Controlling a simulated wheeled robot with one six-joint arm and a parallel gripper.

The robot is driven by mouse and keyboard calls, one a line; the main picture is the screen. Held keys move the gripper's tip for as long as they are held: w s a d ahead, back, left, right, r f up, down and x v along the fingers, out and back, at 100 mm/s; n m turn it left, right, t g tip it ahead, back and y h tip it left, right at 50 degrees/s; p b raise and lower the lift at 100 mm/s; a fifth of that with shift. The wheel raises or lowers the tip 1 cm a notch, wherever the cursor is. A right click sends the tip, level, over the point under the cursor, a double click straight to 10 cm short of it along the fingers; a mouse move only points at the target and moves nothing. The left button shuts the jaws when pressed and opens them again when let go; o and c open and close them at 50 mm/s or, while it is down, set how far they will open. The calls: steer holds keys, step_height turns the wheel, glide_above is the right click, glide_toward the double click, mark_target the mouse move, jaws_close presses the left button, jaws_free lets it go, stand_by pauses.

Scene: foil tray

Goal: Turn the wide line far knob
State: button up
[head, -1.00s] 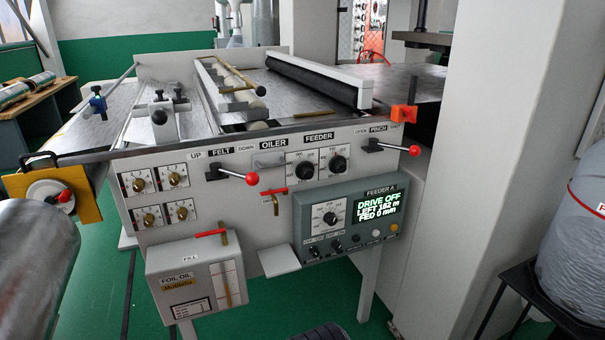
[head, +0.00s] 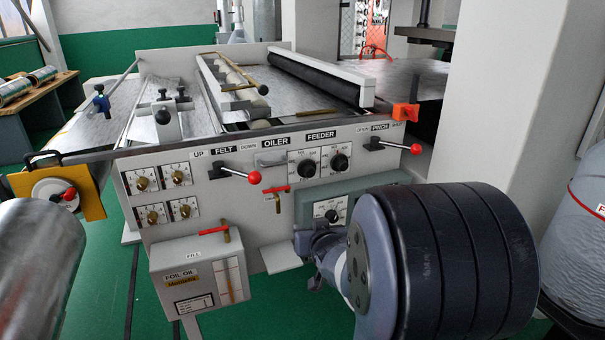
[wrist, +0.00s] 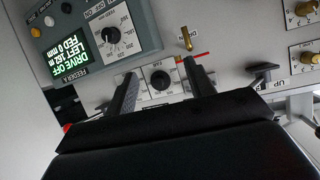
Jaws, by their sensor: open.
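Several brass knobs on white dial plates form a two-by-two group on the machine's left front: upper left (head: 142,183), upper right (head: 177,177), lower left (head: 153,217), lower right (head: 184,211). Their labels are too small to read, so I cannot tell which is the wide line far knob. In the upside-down wrist view, two brass knobs show at the right edge, one higher (wrist: 304,8) and one lower (wrist: 312,58). My gripper (wrist: 160,68) is open and empty. A black dial knob (wrist: 160,79) shows between its fingers; the gap in depth is unclear. The head view hides my fingers behind my arm.
The FELT lever (head: 252,178) and PINCH lever (head: 415,149) stick out with red balls. A small red-handled brass valve (head: 277,195) and the foil oil box (head: 205,270) also protrude. The feeder panel (wrist: 90,35) shows DRIVE OFF. A metal roll (head: 40,265) stands at lower left.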

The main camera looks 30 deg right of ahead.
mark_target(311, 174)
steer(key=w+d+r+t+y, duration=0.2)
steer(key=w+d+r+t, duration=0.3)
steer(key=d, duration=0.4)
steer(key=w, duration=0.4)
steer(key=w+f+p, duration=0.1)
steer(key=w, duration=0.7)
steer(key=shift+d+f, duration=0.25)
steer(key=shift+d, duration=0.05)
steer(key=shift+c, duration=0.3)
steer(key=shift+n, duration=0.3)
steer(key=c, duration=0.9)
